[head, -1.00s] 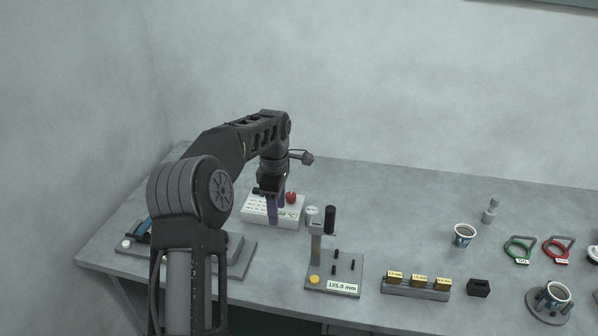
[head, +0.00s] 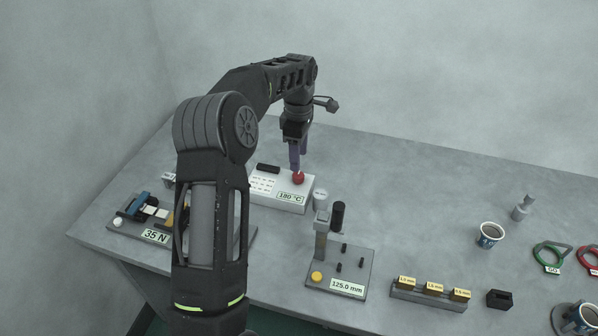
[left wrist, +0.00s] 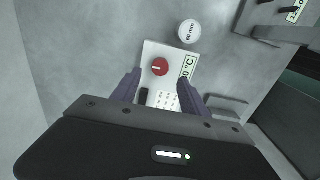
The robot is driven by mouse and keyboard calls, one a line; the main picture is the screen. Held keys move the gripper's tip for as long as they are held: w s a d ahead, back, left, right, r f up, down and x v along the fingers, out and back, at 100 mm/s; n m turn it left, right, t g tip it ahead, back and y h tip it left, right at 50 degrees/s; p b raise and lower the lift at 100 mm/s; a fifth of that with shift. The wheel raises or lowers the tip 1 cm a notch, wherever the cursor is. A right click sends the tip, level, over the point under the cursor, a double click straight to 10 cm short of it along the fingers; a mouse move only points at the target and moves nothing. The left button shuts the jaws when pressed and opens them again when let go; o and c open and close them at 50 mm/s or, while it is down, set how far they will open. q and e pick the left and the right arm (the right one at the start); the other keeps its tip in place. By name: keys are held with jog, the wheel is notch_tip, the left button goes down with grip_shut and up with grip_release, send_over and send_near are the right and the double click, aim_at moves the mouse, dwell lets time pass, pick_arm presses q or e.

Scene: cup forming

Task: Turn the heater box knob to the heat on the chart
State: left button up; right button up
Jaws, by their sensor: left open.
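The heater box (head: 284,190) is a white box on the table with a red knob (head: 298,178) on its top and a label reading 180 °C at its front. A small printed chart (head: 263,184) lies on its top, left of the knob; its text is too small to read. My left gripper (head: 295,168) points down just above the knob and is open. In the left wrist view the red knob (left wrist: 160,67) with a white pointer line shows beyond and between the two purple fingers (left wrist: 158,88), apart from them. My right gripper is out of view.
A white cylinder marked 60 mm (left wrist: 189,32) stands beside the box. A gauge stand (head: 340,270) labelled 125.0 mm is in front to the right. A device labelled 35 N (head: 156,236) is at the left. Cups, rings and a block rack (head: 428,293) are to the right.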

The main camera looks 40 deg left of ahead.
aim_at(298, 175)
pick_arm(q)
notch_tip(298, 175, down, 7)
jog(key=shift+f+p, duration=0.1)
jog(key=shift+p, duration=0.65)
grip_shut()
